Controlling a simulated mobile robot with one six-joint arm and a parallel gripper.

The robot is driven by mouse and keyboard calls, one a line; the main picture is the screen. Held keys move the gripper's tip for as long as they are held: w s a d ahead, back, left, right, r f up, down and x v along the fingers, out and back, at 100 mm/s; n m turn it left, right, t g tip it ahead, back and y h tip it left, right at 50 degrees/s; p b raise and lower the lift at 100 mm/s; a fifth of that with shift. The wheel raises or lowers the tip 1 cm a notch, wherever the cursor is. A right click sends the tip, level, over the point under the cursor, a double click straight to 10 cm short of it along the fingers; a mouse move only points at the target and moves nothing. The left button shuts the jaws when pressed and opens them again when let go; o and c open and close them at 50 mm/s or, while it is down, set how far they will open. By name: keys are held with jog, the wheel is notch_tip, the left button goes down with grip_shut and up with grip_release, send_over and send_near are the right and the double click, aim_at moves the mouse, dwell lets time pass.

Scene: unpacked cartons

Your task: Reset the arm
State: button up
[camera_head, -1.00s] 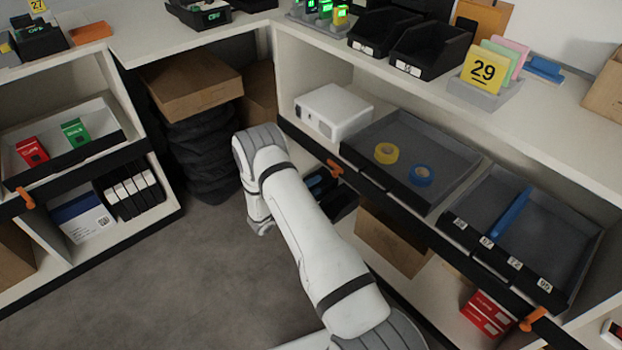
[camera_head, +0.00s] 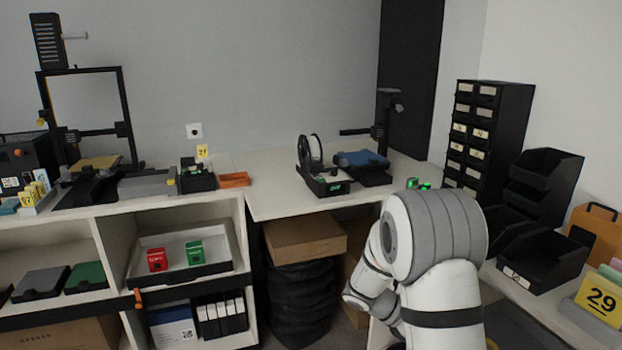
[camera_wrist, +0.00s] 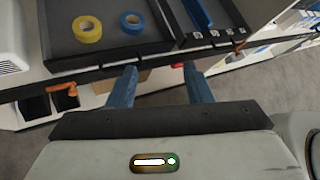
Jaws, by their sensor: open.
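My gripper (camera_wrist: 160,88) shows in the wrist view with its two blue-grey fingers spread apart. Nothing is between the fingers. It points toward the front of a shelf unit. Just beyond the fingertips lies a dark tray (camera_wrist: 58,50) holding a yellow tape roll (camera_wrist: 87,29) and a blue tape roll (camera_wrist: 132,22), both apart from the fingers. In the head view my white arm stands at the lower right; its gripper is hidden there.
A worktop corner holds a spool (camera_head: 310,150) and a black drawer cabinet (camera_head: 490,140). Black bins (camera_head: 545,258) stand at right. Red (camera_head: 156,259) and green (camera_head: 194,252) boxes sit in a left shelf tray. An orange latch (camera_wrist: 62,90) juts from the shelf front.

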jog(key=s+a+r+m+t+y+p, duration=0.2)
jog(key=s+a+r+m+y+p, duration=0.3)
jog(key=s+r+m, duration=0.4)
jog(key=s+a+r+m+t+y+p, duration=0.3)
jog(key=s+a+r+m+y+p, duration=0.3)
jog(key=r, duration=0.9)
jog(key=s+a+m, duration=0.2)
jog(key=s+m, duration=0.2)
jog(key=m, duration=0.1)
jog(key=shift+s, duration=0.2)
jog(key=shift+c, duration=0.6)
